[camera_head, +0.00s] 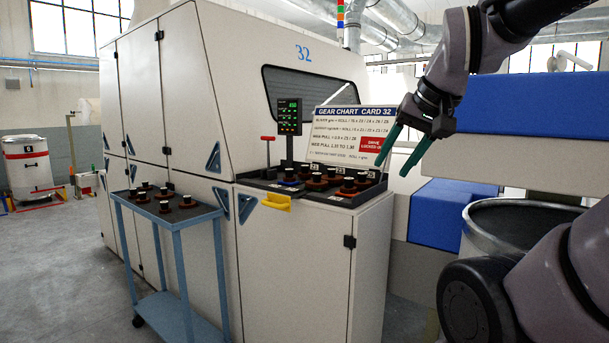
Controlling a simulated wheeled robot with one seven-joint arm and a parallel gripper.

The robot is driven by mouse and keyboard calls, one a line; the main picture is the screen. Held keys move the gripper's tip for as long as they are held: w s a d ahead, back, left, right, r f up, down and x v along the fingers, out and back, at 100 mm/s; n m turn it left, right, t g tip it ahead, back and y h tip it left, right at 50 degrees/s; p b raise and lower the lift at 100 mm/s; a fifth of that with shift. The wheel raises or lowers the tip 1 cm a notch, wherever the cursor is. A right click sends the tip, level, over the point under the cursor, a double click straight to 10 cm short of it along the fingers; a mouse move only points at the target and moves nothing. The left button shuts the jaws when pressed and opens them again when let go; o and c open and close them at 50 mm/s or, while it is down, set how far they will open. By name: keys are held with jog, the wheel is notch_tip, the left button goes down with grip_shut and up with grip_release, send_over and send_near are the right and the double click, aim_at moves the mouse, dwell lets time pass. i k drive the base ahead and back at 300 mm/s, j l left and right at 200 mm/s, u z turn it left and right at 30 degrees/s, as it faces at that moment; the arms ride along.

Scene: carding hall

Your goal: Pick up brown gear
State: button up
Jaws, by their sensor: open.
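Several brown gears with dark hubs and pale tops stand in a dark tray on top of the machine cabinet; one brown gear (349,187) is near the tray's right front. More brown gears (165,206) stand on the blue cart (185,217) at the left. I cannot tell which single gear the task means. My gripper (395,150) hangs in the air to the right of the gear chart sign. Its two green fingers are apart and empty, and touch no gear.
The gear chart sign (348,125) stands behind the tray. A yellow handle (276,202) sticks out at the cabinet's front edge, and a red-topped lever (268,141) rises at the tray's left. A large metal drum (490,246) stands at right.

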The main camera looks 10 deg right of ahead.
aim_at(304, 173)
jog(key=i+j+z, duration=0.1)
jog(key=i+j, duration=0.7)
jog(key=i+j+z, duration=0.15)
jog(key=i+j, duration=0.2)
jog(key=j, duration=0.2)
jog(key=i+j+z, duration=0.1)
jog(key=i+j, duration=0.3)
jog(key=j, duration=0.15)
jog(key=i+j, duration=0.2)
jog(key=i, duration=0.15)
